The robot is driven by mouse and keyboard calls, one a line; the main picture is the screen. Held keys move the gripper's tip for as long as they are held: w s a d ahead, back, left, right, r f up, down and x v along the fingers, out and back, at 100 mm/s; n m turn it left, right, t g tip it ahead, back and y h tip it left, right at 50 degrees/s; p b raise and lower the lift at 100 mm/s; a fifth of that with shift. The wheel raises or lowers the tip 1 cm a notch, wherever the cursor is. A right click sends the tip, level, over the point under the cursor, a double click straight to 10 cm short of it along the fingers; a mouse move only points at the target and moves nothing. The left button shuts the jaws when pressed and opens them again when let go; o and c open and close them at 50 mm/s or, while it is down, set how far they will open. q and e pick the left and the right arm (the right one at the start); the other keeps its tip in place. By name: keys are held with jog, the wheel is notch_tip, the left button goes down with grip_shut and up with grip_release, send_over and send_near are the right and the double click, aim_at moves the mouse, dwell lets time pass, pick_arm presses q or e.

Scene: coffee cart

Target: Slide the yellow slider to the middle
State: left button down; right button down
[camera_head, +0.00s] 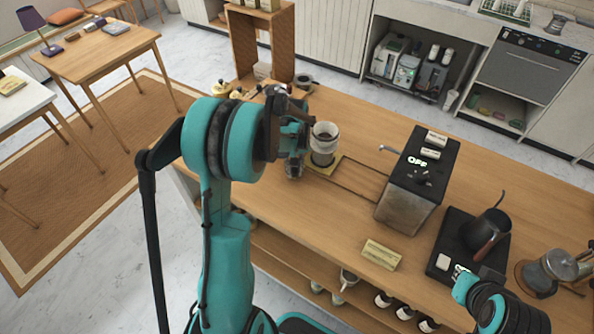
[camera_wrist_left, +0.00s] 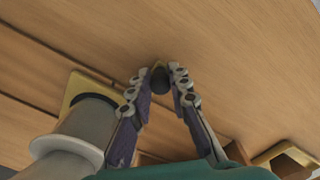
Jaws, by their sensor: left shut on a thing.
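The yellow slider (camera_head: 318,169) is a flat plate at the left end of a dark-lined rectangular track on the wooden counter. A glass vessel with a white rim (camera_head: 324,143) stands on it. In the left wrist view the slider's yellow edge (camera_wrist_left: 75,90) shows beside the vessel (camera_wrist_left: 82,130). My left gripper (camera_head: 294,170) is just left of the vessel, low over the counter. In the left wrist view its fingers (camera_wrist_left: 159,78) are shut on a small dark knob (camera_wrist_left: 159,82); whether the knob joins the slider is unclear. My right gripper (camera_head: 468,286) is partly seen at lower right, its fingers unclear.
The track (camera_head: 358,178) runs right from the slider and looks clear. A black-topped box marked OFF (camera_head: 411,185) stands at its right. A small yellow sign (camera_head: 381,254) is near the front edge. A black kettle (camera_head: 484,236) stands farther right. A wooden shelf box (camera_head: 262,45) is behind.

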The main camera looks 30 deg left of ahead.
pick_arm(q)
jog(key=c, duration=1.4)
grip_release()
jog(key=shift+r, duration=0.1)
notch_tip(320, 180, up, 12)
jog(key=shift+f, duration=0.1)
jog(key=shift+d, duration=0.1)
jog(key=s+d+m+t+b, duration=0.1)
jog(key=s+d+m+t, duration=0.1)
jog(key=s+d, duration=0.3)
jog(key=s+d+m+t+b, duration=0.1)
jog(key=s+d+m+t, duration=0.1)
jog(key=s+d, duration=0.3)
jog(key=s+d+f+m+t+b, duration=0.1)
jog(key=s+d+m+t, duration=0.2)
jog(key=s, duration=0.4)
jog(key=shift+d+m+b, duration=0.4)
jog(key=shift+d+m, duration=0.4)
jog(key=shift+d, duration=0.25)
